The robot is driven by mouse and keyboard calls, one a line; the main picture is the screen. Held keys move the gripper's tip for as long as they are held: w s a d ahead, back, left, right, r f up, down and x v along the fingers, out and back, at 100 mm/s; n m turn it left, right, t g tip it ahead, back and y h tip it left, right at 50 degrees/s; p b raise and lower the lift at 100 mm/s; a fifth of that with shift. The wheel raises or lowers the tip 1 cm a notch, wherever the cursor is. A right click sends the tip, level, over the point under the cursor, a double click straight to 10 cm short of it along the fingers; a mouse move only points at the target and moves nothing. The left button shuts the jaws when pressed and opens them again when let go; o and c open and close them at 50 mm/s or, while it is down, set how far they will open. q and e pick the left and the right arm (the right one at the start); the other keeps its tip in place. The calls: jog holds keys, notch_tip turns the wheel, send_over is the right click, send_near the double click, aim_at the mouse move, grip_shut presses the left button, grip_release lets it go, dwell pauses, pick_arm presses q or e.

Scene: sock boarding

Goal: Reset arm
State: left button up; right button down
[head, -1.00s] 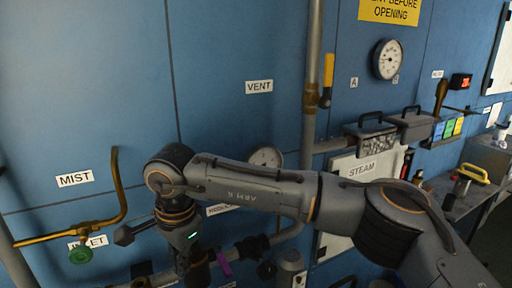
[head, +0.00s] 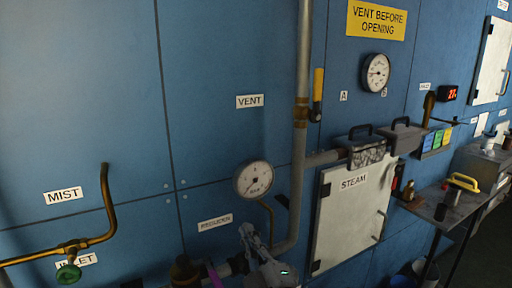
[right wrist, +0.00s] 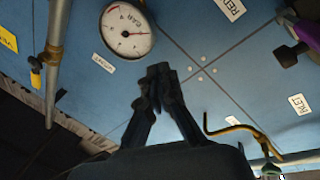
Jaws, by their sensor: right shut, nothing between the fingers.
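My right gripper (head: 246,230) is low in the middle of the head view, in front of the pipework below the round gauge (head: 253,179). Its small green light shows at the bottom edge, and most of my right arm is out of the picture. In the right wrist view the fingers of the right gripper (right wrist: 158,72) are together, with nothing between them. They point toward the blue wall, and the gauge (right wrist: 127,30) appears just beyond them to the left. My left gripper is not in view.
A brass pipe with a green valve (head: 68,272) is at the lower left. A vertical pipe (head: 301,150) runs down the wall. The white STEAM door (head: 350,215) is shut. A bench (head: 450,205) stands at the right. The upper left wall is bare.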

jog(key=s+d+f+m+g+h, duration=0.3)
jog(key=s+d+f+m+g, duration=0.15)
jog(key=d+f, duration=0.4)
jog(key=s+d+f+m+g+h, duration=0.35)
jog(key=d+f+m, duration=0.2)
jog(key=f, duration=0.65)
jog(key=s+d+f+m+g, duration=0.1)
jog(key=s+d+f+g, duration=0.25)
jog(key=s, duration=0.35)
jog(key=s+d+f+m+g, duration=0.1)
jog(key=s+d+f+g, duration=0.1)
jog(key=s+f, duration=0.35)
jog(key=s+d+f+m+g, duration=0.2)
jog(key=s+d+g, duration=0.1)
jog(key=s, duration=0.6)
notch_tip(320, 180, down, 24)
jog(key=f, duration=0.1)
jog(key=s+d+f+n+g, duration=0.1)
jog(key=s+d+f+g, duration=0.1)
jog(key=s+f, duration=1.5)
jog(key=shift+s+d+f+h, duration=0.15)
jog(key=shift+h, duration=0.3)
